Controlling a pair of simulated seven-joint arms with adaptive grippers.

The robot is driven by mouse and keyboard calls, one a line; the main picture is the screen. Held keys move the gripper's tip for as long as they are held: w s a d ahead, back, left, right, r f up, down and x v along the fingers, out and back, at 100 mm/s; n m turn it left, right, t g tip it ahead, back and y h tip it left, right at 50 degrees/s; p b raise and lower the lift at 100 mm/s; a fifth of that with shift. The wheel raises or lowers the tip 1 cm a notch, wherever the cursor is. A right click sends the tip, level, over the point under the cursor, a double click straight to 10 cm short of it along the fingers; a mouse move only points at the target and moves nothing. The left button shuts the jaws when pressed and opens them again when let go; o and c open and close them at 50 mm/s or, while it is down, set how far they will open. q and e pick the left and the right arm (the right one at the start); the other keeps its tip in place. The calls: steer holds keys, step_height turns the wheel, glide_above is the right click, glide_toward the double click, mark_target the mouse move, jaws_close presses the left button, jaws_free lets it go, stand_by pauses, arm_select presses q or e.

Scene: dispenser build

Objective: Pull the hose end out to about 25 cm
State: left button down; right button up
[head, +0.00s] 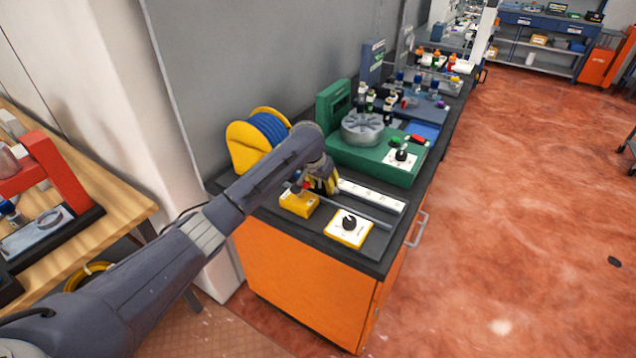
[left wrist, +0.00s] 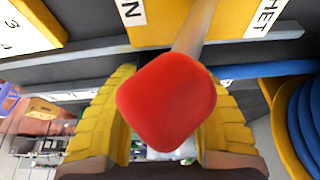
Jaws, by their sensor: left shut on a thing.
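The yellow reel (head: 240,142) with blue hose (head: 266,128) stands at the back left of the bench. The reel's edge (left wrist: 268,120) and blue coils (left wrist: 305,115) also show at the right of the left wrist view. My left gripper (head: 322,184) is low over the bench, in front of the reel. In the left wrist view its yellow fingers (left wrist: 168,125) are shut on a red knob (left wrist: 168,102). The knob sits on a pale stem (left wrist: 194,28) leading toward a labelled yellow body (left wrist: 232,20). I cannot make out the hose's free end. My right gripper is not in view.
A white marked strip (head: 372,196) lies right of the gripper. A yellow box (head: 298,203) and a yellow panel with a black knob (head: 349,223) sit in front. A green machine (head: 375,160) stands behind. The bench's front edge is close.

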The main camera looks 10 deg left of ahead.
mark_target(374, 211)
arm_select(q)
steer(key=shift+s+d+f, duration=0.1)
steer(key=shift+s+d, duration=0.65)
steer(key=shift+d, duration=1.5)
steer(key=shift+s+d+r, duration=0.1)
steer(key=shift+s+d, duration=0.65)
steer(key=shift+d, duration=1.45)
steer(key=shift+s+d+f, duration=0.1)
steer(key=shift+s+d, duration=0.65)
steer(key=shift+d, duration=1.5)
steer(key=shift+s+d, duration=0.25)
steer(key=shift+d, duration=0.5)
steer(key=shift+s+d, duration=0.25)
steer(key=shift+d, duration=0.5)
steer(key=c, duration=0.9)
jaws_free()
steer(key=shift+o, duration=0.2)
